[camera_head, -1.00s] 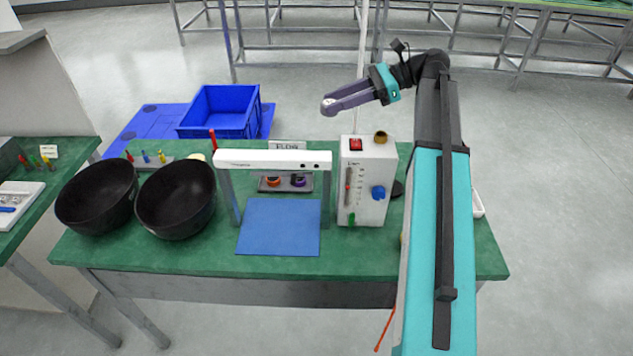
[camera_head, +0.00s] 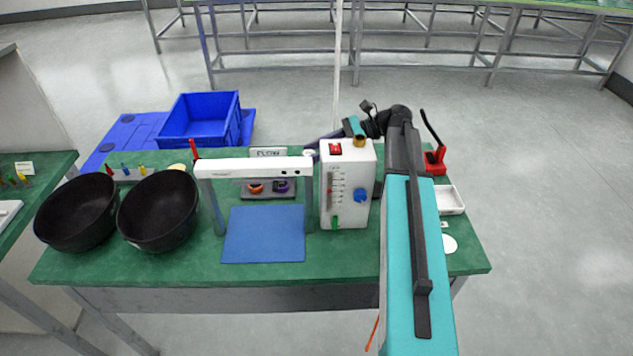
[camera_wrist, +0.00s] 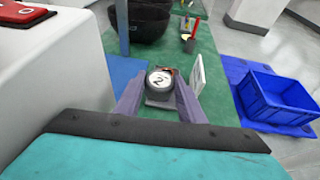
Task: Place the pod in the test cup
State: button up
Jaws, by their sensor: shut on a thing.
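A brass-coloured cup (camera_head: 359,140), likely the test cup, stands on the right of the box top. The pod is left of the cup and apart from it. The cup is not in the wrist view.
A white bridge frame (camera_head: 255,166) stands over a blue mat (camera_head: 263,236), left of the box. Behind is a holder (camera_head: 268,196) with orange and purple round pieces. Two black bowls (camera_head: 160,211) stand left. A blue crate (camera_head: 199,121) is beyond the bench.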

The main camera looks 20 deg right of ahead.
send_over(317, 191)
jog(key=shift+w+a+f+p, duration=0.1)
jog(key=shift+f+p, duration=0.1)
jog(key=shift+f, duration=1.8)
jog(key=shift+a+f+p, duration=0.1)
jog(key=shift+f+p, duration=0.05)
jog(key=shift+f, duration=1.8)
jog(key=shift+f, duration=0.1)
jog(key=shift+f, duration=2)
jog(key=o, duration=1)
jog(key=shift+f, duration=0.1)
jog(key=shift+d, duration=0.15)
jog(key=b+v, duration=0.1)
jog(key=v, duration=1.1)
jog(key=shift+b, duration=0.3)
